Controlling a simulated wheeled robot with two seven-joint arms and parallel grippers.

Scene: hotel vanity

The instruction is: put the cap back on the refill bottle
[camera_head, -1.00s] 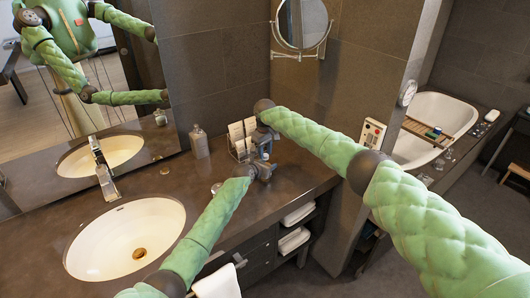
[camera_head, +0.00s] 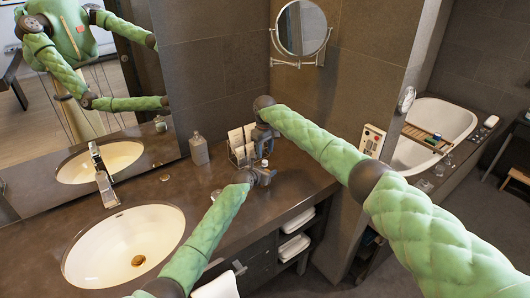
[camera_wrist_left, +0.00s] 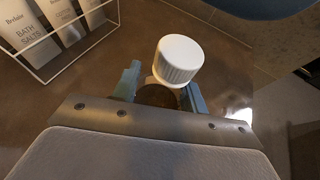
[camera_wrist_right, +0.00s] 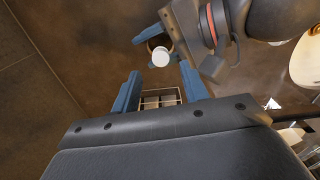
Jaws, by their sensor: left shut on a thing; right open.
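The refill bottle (camera_wrist_left: 157,95) is dark brown and stands between the fingers of my left gripper (camera_wrist_left: 158,92), which is shut on it. The white ribbed cap (camera_wrist_left: 180,60) sits on top of the bottle's neck; I cannot tell how tightly it is on. In the right wrist view the cap (camera_wrist_right: 160,57) shows from above, with the left gripper's fingers around the bottle. My right gripper (camera_wrist_right: 158,88) is open and empty, apart from the cap. In the head view the right gripper (camera_head: 263,140) is above the left gripper (camera_head: 262,176); the cap (camera_head: 264,163) shows small between them.
A wire rack (camera_head: 240,146) with white bath-salt packets stands behind the grippers. A clear bottle (camera_head: 199,149) stands by the mirror. The sink (camera_head: 124,245) is at the left. The counter between sink and rack is mostly clear.

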